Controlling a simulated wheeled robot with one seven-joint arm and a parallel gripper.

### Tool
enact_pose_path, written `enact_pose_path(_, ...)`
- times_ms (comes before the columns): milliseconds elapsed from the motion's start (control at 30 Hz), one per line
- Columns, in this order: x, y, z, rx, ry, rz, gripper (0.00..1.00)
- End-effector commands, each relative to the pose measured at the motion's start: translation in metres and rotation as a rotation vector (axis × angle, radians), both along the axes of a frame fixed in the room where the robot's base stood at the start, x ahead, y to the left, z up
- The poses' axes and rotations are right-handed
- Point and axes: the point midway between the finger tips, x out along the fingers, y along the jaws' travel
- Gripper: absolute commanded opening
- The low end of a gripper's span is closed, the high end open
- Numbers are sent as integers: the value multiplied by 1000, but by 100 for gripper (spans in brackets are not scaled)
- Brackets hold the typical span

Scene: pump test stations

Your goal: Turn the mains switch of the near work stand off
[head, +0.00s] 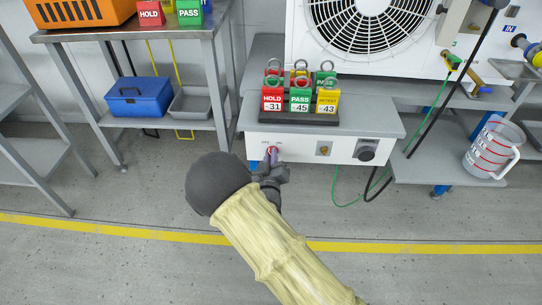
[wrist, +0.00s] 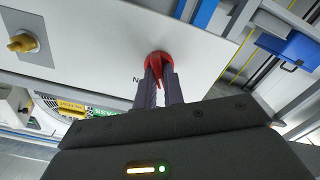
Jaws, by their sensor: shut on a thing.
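The near work stand (head: 400,124) has a white front panel. A red mains switch knob (head: 270,150) sits at the panel's left end, partly hidden by my fingers. My gripper (head: 273,158) is at that knob. In the wrist view the red knob (wrist: 158,57) lies between the purple-grey fingers of my gripper (wrist: 159,80), which are shut on it. A letter "N" shows on the panel beside the knob; the rest of the marking is hidden. I cannot tell the knob's exact setting.
Red, green and yellow tags (head: 300,99) stand in a dark rack on the stand. A brass fitting (head: 323,149) and a black socket (head: 366,154) are further right on the panel. A measuring jug (head: 493,148) stands on the right shelf. A blue box (head: 139,96) sits on the left shelf.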

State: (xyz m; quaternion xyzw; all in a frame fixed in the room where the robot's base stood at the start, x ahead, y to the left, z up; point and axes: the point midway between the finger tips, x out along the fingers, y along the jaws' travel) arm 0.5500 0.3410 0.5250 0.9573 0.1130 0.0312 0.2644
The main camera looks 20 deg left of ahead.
Motion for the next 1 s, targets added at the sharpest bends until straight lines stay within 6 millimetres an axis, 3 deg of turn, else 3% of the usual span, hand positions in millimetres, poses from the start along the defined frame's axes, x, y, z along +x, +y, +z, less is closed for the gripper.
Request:
enact_pose_path(100, -1, 0, -1, -3, 2, 2, 0)
enact_pose_path(133, -1, 0, -1, -3, 2, 2, 14)
enact_pose_path(233, -1, 0, -1, -2, 2, 2, 32)
enact_pose_path(667, -9, -2, 0, 0, 2, 1, 32)
enact_pose_path(1000, -66, -15, 1, -3, 5, 3, 32)
